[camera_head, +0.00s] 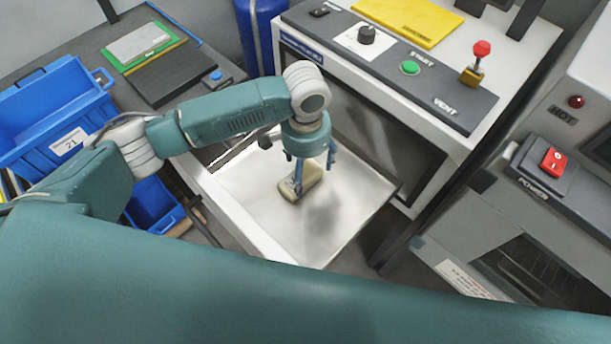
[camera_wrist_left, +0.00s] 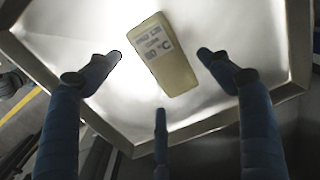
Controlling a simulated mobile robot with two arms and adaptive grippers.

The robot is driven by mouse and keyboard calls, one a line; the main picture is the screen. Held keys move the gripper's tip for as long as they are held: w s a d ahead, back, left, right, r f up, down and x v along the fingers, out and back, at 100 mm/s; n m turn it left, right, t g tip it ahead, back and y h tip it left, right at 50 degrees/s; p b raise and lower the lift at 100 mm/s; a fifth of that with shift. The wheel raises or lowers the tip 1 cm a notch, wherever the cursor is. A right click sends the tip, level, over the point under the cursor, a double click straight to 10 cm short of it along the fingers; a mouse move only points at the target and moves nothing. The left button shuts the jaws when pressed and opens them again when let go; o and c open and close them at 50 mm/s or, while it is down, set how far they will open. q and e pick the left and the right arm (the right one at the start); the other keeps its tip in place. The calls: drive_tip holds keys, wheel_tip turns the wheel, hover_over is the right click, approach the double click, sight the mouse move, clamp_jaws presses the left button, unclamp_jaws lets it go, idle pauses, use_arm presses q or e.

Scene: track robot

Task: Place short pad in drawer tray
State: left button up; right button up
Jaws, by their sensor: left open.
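The short pad (camera_head: 309,180) is a small beige block with a printed label, lying in the drawer tray (camera_head: 345,218), a pale metal tray pulled out below the white machine. It also shows in the left wrist view (camera_wrist_left: 174,70), label facing the camera. My left gripper (camera_head: 310,168) is above the tray, pointing down over the pad. In the wrist view its three blue fingers (camera_wrist_left: 160,85) are spread, with the pad between and beyond their tips and visible gaps around it. The gripper is open and empty. My right gripper is not seen.
The white machine (camera_head: 440,115) with its START button stands behind the tray. Blue bins (camera_head: 55,112) sit at the left. A grey cabinet with a red power switch (camera_head: 553,162) stands at the right. The tray's right and front areas are bare.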

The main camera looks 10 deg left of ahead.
sight(306, 177)
use_arm(q)
wheel_tip(306, 177, up, 8)
drive_tip(key=shift+f+b, duration=0.25)
drive_tip(key=shift+b, duration=0.05)
idle(0.3)
